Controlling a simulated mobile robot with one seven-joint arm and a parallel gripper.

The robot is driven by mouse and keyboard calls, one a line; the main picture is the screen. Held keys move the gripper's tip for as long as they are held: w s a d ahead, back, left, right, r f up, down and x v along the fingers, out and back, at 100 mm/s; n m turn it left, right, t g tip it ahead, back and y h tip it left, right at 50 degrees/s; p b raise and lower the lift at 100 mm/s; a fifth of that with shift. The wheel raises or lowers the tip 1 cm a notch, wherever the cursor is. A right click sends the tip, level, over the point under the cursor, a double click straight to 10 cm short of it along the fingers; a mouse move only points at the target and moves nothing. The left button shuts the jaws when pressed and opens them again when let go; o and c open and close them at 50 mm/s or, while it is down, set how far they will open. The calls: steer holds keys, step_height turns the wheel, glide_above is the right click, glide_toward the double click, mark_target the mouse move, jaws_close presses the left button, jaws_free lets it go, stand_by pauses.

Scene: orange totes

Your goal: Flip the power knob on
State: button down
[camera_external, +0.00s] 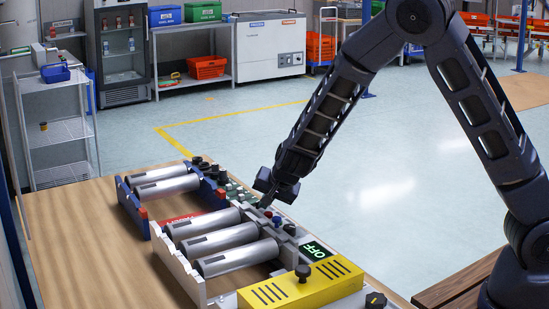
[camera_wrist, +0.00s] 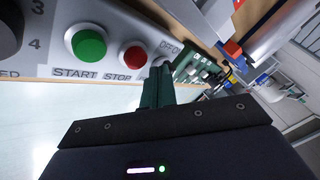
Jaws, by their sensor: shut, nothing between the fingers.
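The power knob (camera_wrist: 162,61) is a small grey piece below an OFF/ON label, beside the STOP button in the wrist view. My gripper (camera_wrist: 158,78) is shut and empty, with its fingertips right at the knob and partly covering it. I cannot tell whether they touch it. In the external view my gripper (camera_external: 264,203) points down at the far end of the machine's control strip. The knob cannot be made out there. A small display (camera_external: 319,249) on the machine reads OFF in green letters.
The wrist view shows a green START button (camera_wrist: 89,46), a red STOP button (camera_wrist: 132,57) and a black numbered dial (camera_wrist: 8,30). Silver cylinders (camera_external: 228,241) lie beside the control strip on a wooden table (camera_external: 75,235). A yellow box (camera_external: 300,289) stands at the near end.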

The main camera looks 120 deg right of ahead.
steer(key=shift+w+d+m+g, duration=0.1)
steer(key=shift+w+m+g, duration=0.25)
steer(key=shift+m+g, duration=0.55)
steer(key=shift+w+d+m+g, duration=0.1)
steer(key=shift+w+m+g, duration=0.3)
steer(key=shift+m, duration=0.8)
steer(key=shift+w+d, duration=0.1)
steer(key=shift+d, duration=0.05)
steer(key=shift+w+d, duration=0.15)
steer(key=shift+w, duration=0.1)
steer(key=shift+w+d, duration=0.45)
steer(key=shift+d, duration=0.3)
steer(key=shift+s+d, duration=0.1)
